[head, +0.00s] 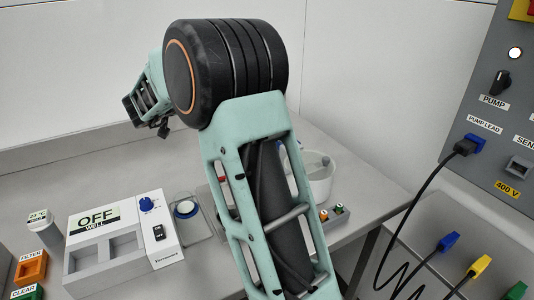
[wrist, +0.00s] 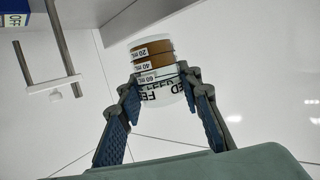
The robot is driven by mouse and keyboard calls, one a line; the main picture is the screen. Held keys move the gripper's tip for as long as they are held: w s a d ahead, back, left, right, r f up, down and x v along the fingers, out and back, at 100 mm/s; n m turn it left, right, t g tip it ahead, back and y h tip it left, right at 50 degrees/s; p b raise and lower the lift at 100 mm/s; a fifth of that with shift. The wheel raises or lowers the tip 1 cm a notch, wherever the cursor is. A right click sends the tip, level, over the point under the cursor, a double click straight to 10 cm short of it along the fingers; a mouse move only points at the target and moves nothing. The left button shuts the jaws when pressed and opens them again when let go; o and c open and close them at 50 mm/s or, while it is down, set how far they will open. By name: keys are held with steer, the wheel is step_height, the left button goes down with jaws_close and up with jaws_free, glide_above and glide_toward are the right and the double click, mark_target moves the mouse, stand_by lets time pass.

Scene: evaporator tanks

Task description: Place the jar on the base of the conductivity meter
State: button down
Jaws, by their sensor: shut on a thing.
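The jar (wrist: 152,60) shows in the wrist view with brown contents, volume marks of 20, 40 and 60 mL, and a label that reads in part "FE" and "ED". It is between the blue-padded fingers of my gripper (wrist: 160,86), which is shut on it, with the jar held clear in the air. In the head view my arm hides the jar and fingers. I cannot tell for certain which thing is the conductivity meter. A white instrument (head: 158,230) with an "OFF" display stands on the bench. A flat plate with a blue-ringed disc (head: 186,209) lies to its right.
A white tub (head: 318,180) and a small block with coloured knobs (head: 334,214) are partly behind my arm. A grey panel (head: 500,130) with a cable stands at the right. In the wrist view, a rod stand (wrist: 55,55) is at upper left.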

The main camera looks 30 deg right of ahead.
steer(key=shift+d+f+m+g+h, duration=0.3)
steer(key=shift+d+m+g+h, duration=0.25)
steer(key=shift+d+m, duration=0.1)
steer(key=shift+d+f+m+g+h, duration=0.3)
steer(key=shift+d+m+g+h, duration=0.25)
steer(key=shift+d, duration=0.05)
steer(key=s+f+m+g+h, duration=0.1)
steer(key=s+f+m+g, duration=0.1)
steer(key=f+g, duration=0.1)
steer(key=s+f+m+g+h, duration=0.1)
steer(key=s+f+m+g, duration=0.2)
steer(key=f, duration=0.2)
steer(key=s+f+m+g+h, duration=0.1)
steer(key=s+f+m+g, duration=0.2)
steer(key=f, duration=0.2)
steer(key=shift+s+a+g, duration=0.15)
steer(key=shift+a+g, duration=0.1)
steer(key=shift+g, duration=0.15)
steer(key=shift+s+d+f, duration=0.1)
steer(key=shift+s+f, duration=0.1)
steer(key=shift+f, duration=0.05)
steer(key=shift+m, duration=0.3)
steer(key=d, duration=0.9)
steer(key=s+d, duration=0.1)
steer(key=d, duration=0.4)
steer(key=shift+b, duration=0.35)
steer(key=x, duration=0.4)
steer(key=shift+a+f, duration=0.15)
